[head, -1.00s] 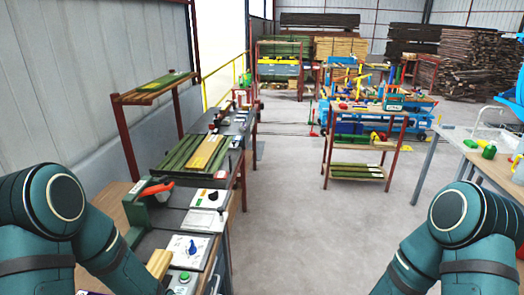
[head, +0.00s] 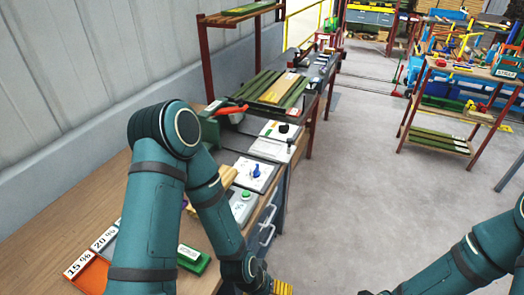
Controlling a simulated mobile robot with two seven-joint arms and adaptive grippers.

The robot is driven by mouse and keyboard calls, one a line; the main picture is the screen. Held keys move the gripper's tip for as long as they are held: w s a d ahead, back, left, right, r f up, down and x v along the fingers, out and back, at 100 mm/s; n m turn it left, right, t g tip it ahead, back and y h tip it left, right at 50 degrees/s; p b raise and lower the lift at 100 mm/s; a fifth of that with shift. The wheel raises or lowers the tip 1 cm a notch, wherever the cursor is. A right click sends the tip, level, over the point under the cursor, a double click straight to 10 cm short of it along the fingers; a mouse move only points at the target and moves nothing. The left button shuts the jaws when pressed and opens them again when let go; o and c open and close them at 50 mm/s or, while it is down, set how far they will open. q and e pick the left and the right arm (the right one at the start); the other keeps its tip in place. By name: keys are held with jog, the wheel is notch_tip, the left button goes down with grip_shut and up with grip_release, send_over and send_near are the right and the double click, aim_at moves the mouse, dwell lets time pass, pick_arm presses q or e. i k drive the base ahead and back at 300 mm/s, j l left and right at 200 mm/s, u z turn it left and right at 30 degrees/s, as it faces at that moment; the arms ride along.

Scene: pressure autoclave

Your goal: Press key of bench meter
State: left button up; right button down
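No thing in the head view can be named with certainty as the bench meter. A small green device with a white label (head: 193,258) lies on the wooden bench top at the lower middle, partly beside my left arm. A grey box with a green button (head: 243,203) sits farther back at the bench's right edge. My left arm crosses over the bench, and its wrist end is low at the bottom edge, right of the green device. A yellow ribbed piece shows beside it; its fingers cannot be made out. My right arm reaches in at lower right, with its gripper out of frame.
Panels with a blue knob (head: 255,172) and a black knob (head: 283,130) stand farther along the bench. A red-handled green tool (head: 222,116) is beside them. An orange tray (head: 90,277) and percentage labels (head: 104,239) lie at lower left. Open floor (head: 350,200) lies to the right.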

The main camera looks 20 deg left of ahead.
aim_at(245, 193)
jog(key=l+u, duration=0.3)
jog(key=u, duration=0.15)
jog(key=k+l+u, duration=0.2)
jog(key=u, duration=0.25)
jog(key=k+l+u, duration=0.15)
jog(key=l+u, duration=0.15)
jog(key=u, duration=0.15)
